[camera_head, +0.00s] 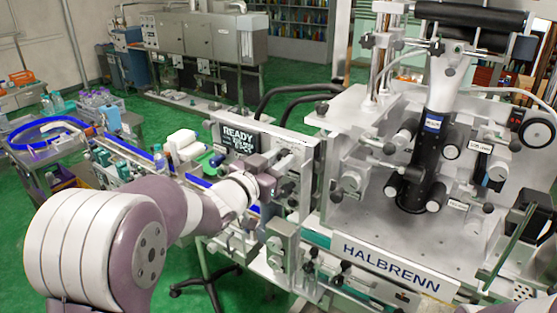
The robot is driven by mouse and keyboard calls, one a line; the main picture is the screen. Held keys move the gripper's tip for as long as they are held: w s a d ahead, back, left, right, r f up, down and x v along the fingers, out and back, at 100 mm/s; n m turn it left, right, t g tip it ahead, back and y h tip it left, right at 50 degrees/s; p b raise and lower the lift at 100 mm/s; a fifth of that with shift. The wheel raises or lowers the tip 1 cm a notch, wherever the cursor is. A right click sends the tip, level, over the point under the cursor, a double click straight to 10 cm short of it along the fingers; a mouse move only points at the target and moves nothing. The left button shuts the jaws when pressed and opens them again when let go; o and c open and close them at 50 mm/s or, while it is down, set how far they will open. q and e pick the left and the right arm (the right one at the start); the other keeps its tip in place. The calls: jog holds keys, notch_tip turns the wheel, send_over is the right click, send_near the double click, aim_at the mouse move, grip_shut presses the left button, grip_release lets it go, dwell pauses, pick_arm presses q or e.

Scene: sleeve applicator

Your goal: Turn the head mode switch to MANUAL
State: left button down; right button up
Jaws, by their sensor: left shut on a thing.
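The machine's control panel (303,150) stands in the middle of the view, with a dark display (238,138) reading READY at its left. My left arm comes in from the lower left, and my left gripper (284,165) is at the panel face, just right of the display. Its jaws are shut on a small part there, which I take to be the head mode switch. The switch itself and its markings are hidden by the gripper, so I cannot read its position. My right gripper is not in view.
The large HALBRENN machine (390,265) fills the right side, with a black and silver applicator head (416,190) above its deck. Small valves and boxes (282,245) sit below the panel. A conveyor (130,150) with bottles runs left, behind my arm. Green floor lies open beyond.

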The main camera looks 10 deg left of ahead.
pick_arm(q)
jog(key=shift+r, duration=0.2)
jog(key=n+p, duration=0.2)
jog(key=n, duration=0.2)
jog(key=shift+r+n, duration=0.15)
jog(key=shift+n, duration=0.25)
jog(key=shift+a+n+p, duration=0.1)
jog(key=shift+n+p, duration=0.55)
jog(key=shift+n, duration=1.25)
jog(key=shift+r, duration=0.1)
jog(key=c, duration=0.9)
grip_release()
jog(key=shift+a+f, duration=0.1)
jog(key=shift+f, duration=0.1)
jog(key=shift+s+f, duration=0.1)
